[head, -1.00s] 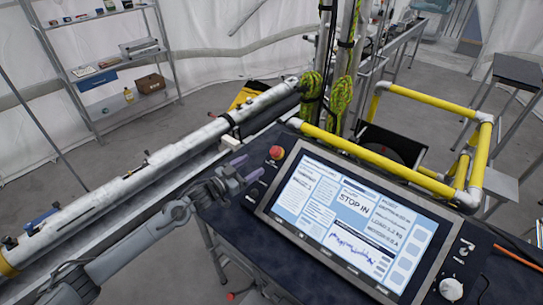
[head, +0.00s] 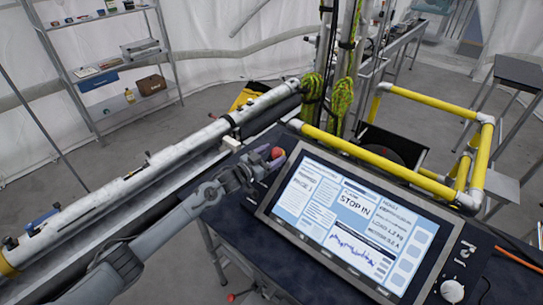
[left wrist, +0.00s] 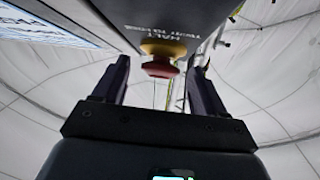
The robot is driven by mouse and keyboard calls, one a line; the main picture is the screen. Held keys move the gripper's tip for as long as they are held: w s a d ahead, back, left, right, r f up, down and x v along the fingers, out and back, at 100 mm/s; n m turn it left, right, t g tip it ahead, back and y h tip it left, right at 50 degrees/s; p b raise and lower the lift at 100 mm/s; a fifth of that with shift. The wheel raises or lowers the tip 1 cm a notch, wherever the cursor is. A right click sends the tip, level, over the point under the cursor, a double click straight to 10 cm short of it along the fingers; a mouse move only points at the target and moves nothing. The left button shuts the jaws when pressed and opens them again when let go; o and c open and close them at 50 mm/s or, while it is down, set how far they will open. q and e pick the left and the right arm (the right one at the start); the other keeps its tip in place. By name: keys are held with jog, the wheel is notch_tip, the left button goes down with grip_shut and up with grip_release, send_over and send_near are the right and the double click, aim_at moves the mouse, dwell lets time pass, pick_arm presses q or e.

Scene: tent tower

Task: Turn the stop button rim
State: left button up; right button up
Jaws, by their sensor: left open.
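The stop button shows as a red cap (head: 278,153) at the upper left corner of the control console (head: 268,201) in the head view, partly covered by my left gripper (head: 270,160). In the left wrist view the red button (left wrist: 160,69) hangs below its yellow collar (left wrist: 163,48), under a panel with printed lettering. My left gripper (left wrist: 160,85) is open there, with one dark finger on each side of the red button. I cannot tell whether either finger touches it. My right gripper is not in view.
The console screen (head: 350,215) reads "STOP IN". A white knob (head: 452,291) is at its lower right. A long pale tube (head: 150,175) runs along the left. Yellow rails (head: 370,153) stand behind the console. A shelf unit (head: 110,70) is at the back left.

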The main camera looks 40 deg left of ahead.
pick_arm(q)
jog(key=shift+c, duration=0.2)
jog(key=c, duration=1)
jog(key=shift+c, duration=0.2)
jog(key=m, duration=0.1)
jog(key=m+h+b, duration=0.2)
jog(key=shift+a+f+g, duration=0.1)
jog(key=shift+a+g, duration=0.15)
jog(key=shift+g, duration=0.05)
jog(key=m+h+b, duration=0.1)
jog(key=m+g+h+b, duration=0.1)
jog(key=m+b, duration=0.1)
jog(key=m+g+h+b, duration=0.1)
jog(key=b, duration=0.1)
jog(key=shift+w+a+h, duration=0.15)
jog(key=shift+a+h, duration=0.15)
jog(key=shift+h, duration=0.1)
jog(key=shift+r+m+g+h+b, duration=0.25)
jog(key=shift+m+g+h+b, duration=0.35)
jog(key=shift+m+g+b, duration=0.55)
